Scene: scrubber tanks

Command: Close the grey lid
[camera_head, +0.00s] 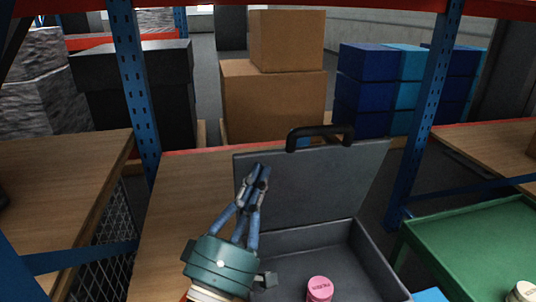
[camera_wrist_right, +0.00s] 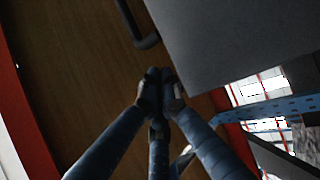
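The grey lid (camera_head: 315,187) stands raised and leaning back at the far side of a grey box (camera_head: 322,240). A black handle (camera_head: 320,135) sits on its top edge. My right gripper (camera_head: 258,176) is in front of the lid's left part in the head view, with its fingertips together and nothing visible between them. In the right wrist view, the shut fingertips (camera_wrist_right: 161,80) are near the lid (camera_wrist_right: 230,50), and the handle (camera_wrist_right: 138,30) shows above them. I cannot tell whether they touch the lid. My left gripper is not in view.
A pink round item (camera_head: 320,288) is in the box. The box stands on a wooden shelf (camera_head: 185,200) between blue posts (camera_head: 138,95). A green tray (camera_head: 475,245) is at right. Brown cartons (camera_head: 275,100) and blue boxes (camera_head: 375,90) stand behind.

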